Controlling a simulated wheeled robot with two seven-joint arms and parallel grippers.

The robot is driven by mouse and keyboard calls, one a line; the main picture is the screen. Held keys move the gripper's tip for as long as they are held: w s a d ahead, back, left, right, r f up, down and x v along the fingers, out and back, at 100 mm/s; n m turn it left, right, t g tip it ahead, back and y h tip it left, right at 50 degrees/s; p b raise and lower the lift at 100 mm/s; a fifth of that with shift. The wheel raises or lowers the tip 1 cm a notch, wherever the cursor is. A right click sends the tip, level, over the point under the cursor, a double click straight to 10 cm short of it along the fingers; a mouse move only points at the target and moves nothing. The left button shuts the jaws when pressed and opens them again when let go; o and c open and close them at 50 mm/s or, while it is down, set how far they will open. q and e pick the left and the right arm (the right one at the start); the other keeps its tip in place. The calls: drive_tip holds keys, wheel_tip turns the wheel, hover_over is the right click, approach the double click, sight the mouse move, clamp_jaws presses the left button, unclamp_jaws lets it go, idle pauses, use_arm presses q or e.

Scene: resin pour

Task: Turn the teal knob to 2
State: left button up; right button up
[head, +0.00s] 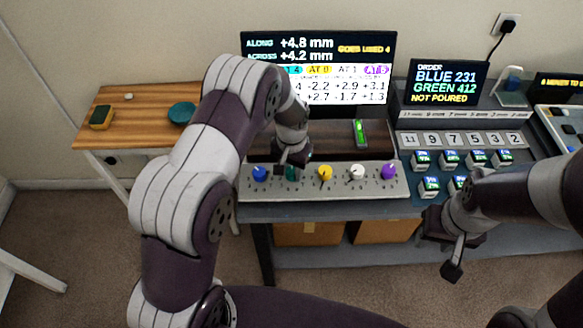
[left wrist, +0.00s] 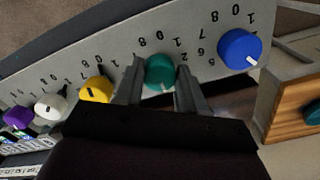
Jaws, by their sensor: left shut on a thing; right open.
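The teal knob (left wrist: 160,72) sits on the pale knob panel (head: 330,192), between the blue knob (head: 260,174) and the yellow knob (head: 325,173). My left gripper (left wrist: 160,84) has a finger on each side of the teal knob and is shut on it. A light mark on the knob's near side points towards my gripper in the left wrist view. The digits around it appear upside down and are partly hidden, so I cannot read its setting surely. In the head view my gripper mostly covers this knob. My right gripper (head: 450,257) is open and empty, right of the panel.
A white knob (head: 357,172) and a purple knob (head: 389,171) stand further right on the panel. A screen (head: 318,68) behind reads +4.8 mm along and +4.2 mm across. A wooden side table (head: 140,117) stands left. Small displays crowd the right bench.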

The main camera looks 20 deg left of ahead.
sight(293, 171)
use_arm(q)
drive_tip(key=n, duration=0.3)
drive_tip(key=shift+n, duration=0.4)
drive_tip(key=n, duration=0.3)
drive_tip(key=shift+d+n, duration=0.1)
drive_tip(key=shift+n, duration=0.2)
drive_tip(key=n, duration=0.3)
drive_tip(key=shift+w+n, duration=0.1)
drive_tip(key=shift+n, duration=2.1)
drive_tip(key=o, duration=1.1)
drive_tip(key=shift+c, duration=0.2)
wheel_tip(293, 171, up, 13)
drive_tip(key=b, duration=0.1)
drive_tip(key=shift+f+b, duration=0.15)
drive_tip(key=shift+b, duration=0.2)
